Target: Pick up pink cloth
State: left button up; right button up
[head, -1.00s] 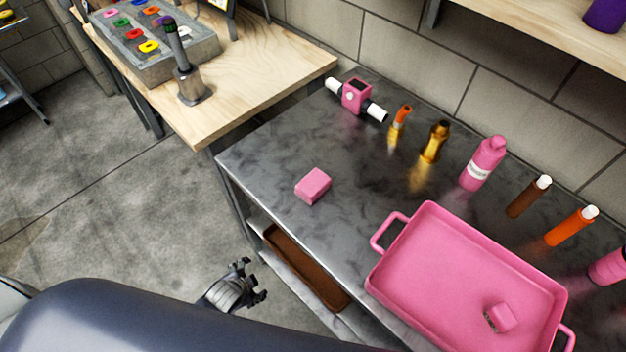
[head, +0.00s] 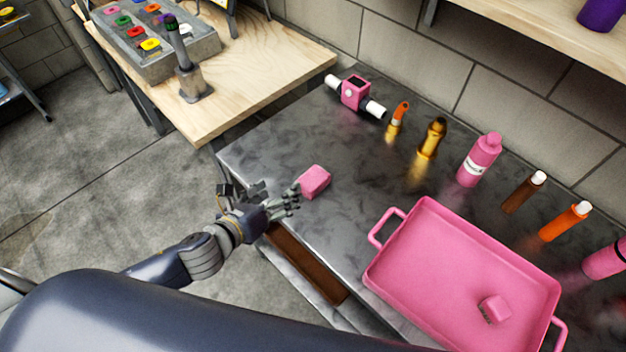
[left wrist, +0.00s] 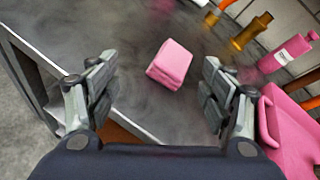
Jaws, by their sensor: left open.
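The pink cloth (head: 314,181) is a small folded block lying on the dark metal table (head: 285,140), near its front left edge. In the left wrist view the cloth (left wrist: 170,64) lies ahead, between the two spread fingers but beyond their tips. My left gripper (head: 292,197) is open and empty, at the table's front edge, just left of and below the cloth in the head view. In the left wrist view the left gripper (left wrist: 160,88) shows both fingers wide apart. My right gripper is not in view.
A pink tray (head: 400,262) with a small pink-topped item (head: 495,308) sits right of the cloth. Bottles, including a pink bottle (head: 478,160), and a pink filter piece (head: 355,93) line the back. A wooden table (head: 250,65) adjoins on the left. The surface around the cloth is clear.

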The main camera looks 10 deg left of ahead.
aim_at(310, 180)
pick_arm(q)
jog(key=m+h, duration=0.1)
jog(key=m, duration=0.2)
jog(key=shift+d, duration=0.15)
jog(key=m, duration=0.2)
jog(key=m+h, duration=0.1)
jog(key=shift+s+d+f+g, duration=0.15)
jog(key=shift+s+d+g, duration=0.05)
jog(key=shift+d+g, duration=0.1)
jog(key=shift+w+d+m, duration=0.1)
jog(key=shift+w+m, duration=0.1)
jog(key=shift+m, duration=0.2)
jog(key=p+x, duration=0.1)
jog(key=x, duration=0.4)
jog(key=shift+d, duration=0.1)
jog(key=shift+w+d+f, duration=0.2)
jog(key=shift+w+d, duration=0.05)
jog(key=shift+w, duration=0.05)
jog(key=p+x, duration=0.1)
jog(key=x, duration=0.3)
jog(key=shift+d+f, duration=0.15)
jog(key=c, duration=1.1)
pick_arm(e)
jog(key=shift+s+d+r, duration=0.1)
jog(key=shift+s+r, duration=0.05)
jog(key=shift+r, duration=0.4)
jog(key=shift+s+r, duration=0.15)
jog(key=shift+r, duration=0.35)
